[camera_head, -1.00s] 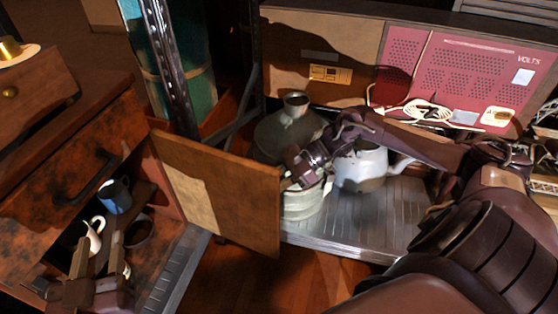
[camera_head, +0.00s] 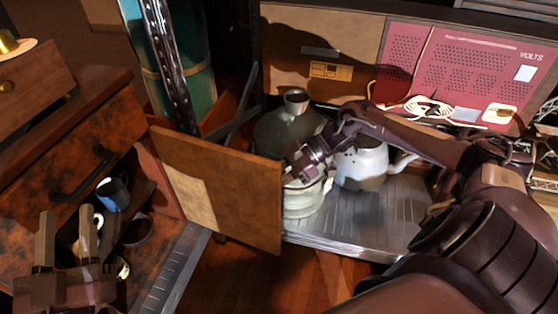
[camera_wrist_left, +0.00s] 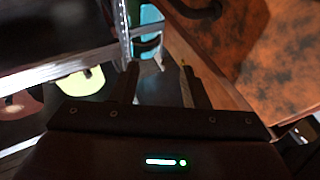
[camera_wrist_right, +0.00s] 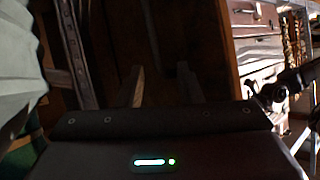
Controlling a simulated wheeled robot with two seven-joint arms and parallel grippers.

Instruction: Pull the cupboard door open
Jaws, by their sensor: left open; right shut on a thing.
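The cupboard door (camera_head: 225,195) is a brown wooden panel with a pale patch, swung out from the cupboard at the left and standing well open. My right gripper (camera_head: 287,180) is at the door's free edge, shut on the door; its fingertips are mostly hidden there. In the right wrist view a dark panel with a brown edge (camera_wrist_right: 227,45) stands by the fingers. My left gripper (camera_head: 66,238) is open and empty in front of the cupboard opening. Its two spread fingers also show in the left wrist view (camera_wrist_left: 160,85).
A blue mug (camera_head: 113,194) and other crockery stand inside the cupboard, beneath a drawer with a dark handle (camera_head: 85,178). A white-and-brown teapot (camera_head: 362,165) and a pale ribbed pot (camera_head: 303,200) stand on a metal shelf (camera_head: 395,215) close to my right arm.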

